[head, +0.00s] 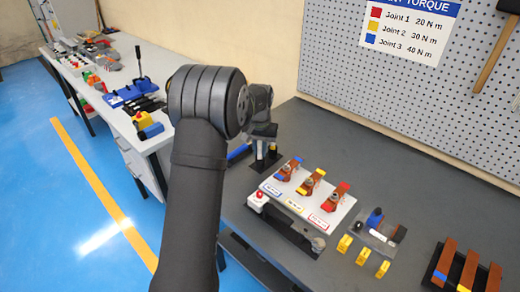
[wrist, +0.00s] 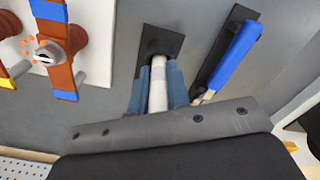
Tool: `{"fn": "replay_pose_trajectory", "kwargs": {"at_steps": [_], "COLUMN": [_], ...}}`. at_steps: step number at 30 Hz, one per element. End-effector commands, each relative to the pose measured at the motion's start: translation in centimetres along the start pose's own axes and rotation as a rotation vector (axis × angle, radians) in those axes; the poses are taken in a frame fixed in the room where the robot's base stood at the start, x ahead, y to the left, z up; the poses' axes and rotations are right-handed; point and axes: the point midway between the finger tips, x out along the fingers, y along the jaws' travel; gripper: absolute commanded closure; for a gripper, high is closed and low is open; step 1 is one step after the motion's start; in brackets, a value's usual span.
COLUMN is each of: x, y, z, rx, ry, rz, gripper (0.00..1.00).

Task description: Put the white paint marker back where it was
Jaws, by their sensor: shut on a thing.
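In the wrist view my gripper (wrist: 158,92) has its two blue fingers closed on the white paint marker (wrist: 158,82). The marker is a pale cylinder between the fingers, and its far end meets a dark square holder (wrist: 163,42). I cannot tell how deep that end sits in the holder. In the head view a small black stand (head: 264,163) is below the end of my arm. My fingers and the marker are not clear in that view.
A blue-handled tool (wrist: 235,55) lies in a dark tray close right of the holder. A white board (head: 305,195) with copper joints stands nearby, with a red button (head: 258,195) at its corner. Yellow pieces (head: 362,256) and a bar rack (head: 466,270) are farther right.

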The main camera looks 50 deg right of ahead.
Motion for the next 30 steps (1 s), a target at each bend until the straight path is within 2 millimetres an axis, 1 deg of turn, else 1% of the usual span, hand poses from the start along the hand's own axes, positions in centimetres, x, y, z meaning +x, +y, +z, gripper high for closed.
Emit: {"fn": "replay_pose_trajectory", "kwargs": {"at_steps": [3,4,7,15,19,23,30], "x": [0.3,0.4,0.3,0.2,-0.6,-2.7,-8.0], "y": [0.0,0.0,0.0,0.0,0.0,0.0,0.0], "z": [0.0,0.0,0.0,0.0,0.0,0.0,-0.1], "rx": [0.0,0.0,0.0,0.0,0.0,0.0,0.0], "ry": [-0.001,0.0,0.0,0.0,0.001,0.003,0.004], "rz": [0.0,0.0,0.0,0.0,0.0,0.0,0.0], "gripper": [1.0,0.82,0.62,0.62,0.62,0.62,0.62]}}
